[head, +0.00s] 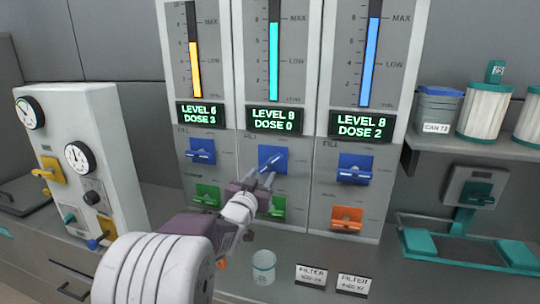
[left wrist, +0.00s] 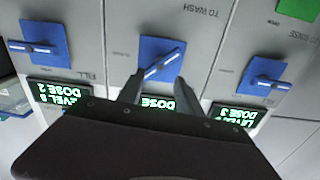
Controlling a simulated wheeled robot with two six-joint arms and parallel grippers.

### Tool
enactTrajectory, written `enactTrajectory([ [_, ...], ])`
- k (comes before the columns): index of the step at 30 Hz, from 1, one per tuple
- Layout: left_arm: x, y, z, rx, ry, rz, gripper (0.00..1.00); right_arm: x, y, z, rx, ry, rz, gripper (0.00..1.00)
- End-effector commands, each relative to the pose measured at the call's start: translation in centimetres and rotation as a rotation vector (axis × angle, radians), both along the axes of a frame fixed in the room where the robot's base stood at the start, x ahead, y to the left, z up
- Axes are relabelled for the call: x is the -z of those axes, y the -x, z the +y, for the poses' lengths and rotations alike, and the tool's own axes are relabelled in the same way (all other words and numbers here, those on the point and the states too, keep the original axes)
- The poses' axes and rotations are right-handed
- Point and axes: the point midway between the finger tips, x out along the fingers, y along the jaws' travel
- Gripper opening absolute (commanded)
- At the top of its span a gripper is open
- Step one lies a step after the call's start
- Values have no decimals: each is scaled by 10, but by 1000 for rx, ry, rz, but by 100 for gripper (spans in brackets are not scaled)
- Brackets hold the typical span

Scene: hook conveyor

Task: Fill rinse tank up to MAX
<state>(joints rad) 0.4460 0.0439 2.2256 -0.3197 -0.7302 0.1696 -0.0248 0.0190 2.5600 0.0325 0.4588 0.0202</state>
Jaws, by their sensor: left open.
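Three grey dosing panels stand side by side. The left gauge (head: 194,58) has a yellow bar below MAX and reads level 6, dose 3. The middle gauge (head: 273,55) has a teal bar at MAX and reads level 8, dose 0. The right gauge (head: 371,58) has a blue bar at MAX and reads level 8, dose 2. I cannot tell which is the rinse tank. The middle blue fill valve (head: 272,159) has its handle slanted; the left (head: 201,151) and right (head: 355,168) ones look nearly level. My left gripper (left wrist: 158,84) is open, its fingertips at the middle handle.
Green valves (head: 207,195) and an orange one (head: 346,219) sit below the blue ones. A gauge box (head: 75,165) stands left. A cup (head: 263,267) and filter labels (head: 311,277) are on the counter. A shelf (head: 470,146) with containers is right.

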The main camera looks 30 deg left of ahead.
Motion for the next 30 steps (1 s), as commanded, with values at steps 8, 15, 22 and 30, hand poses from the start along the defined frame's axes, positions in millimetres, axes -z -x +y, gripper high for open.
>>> enactTrajectory([
  [8, 1, 1, 0, -3, -653, 158, 42, -3, 0, 0, 0, 0, 0, 100],
  [15, 1, -4, 2, -2, -696, 174, 42, -5, 0, 0, 0, 0, 0, 100],
  [22, 1, -48, 12, -1, -694, 175, 42, -11, 0, 0, 0, 0, 0, 100],
  [30, 0, -84, 21, -2, -694, 171, 42, -16, 0, 0, 0, 0, 0, 100],
])
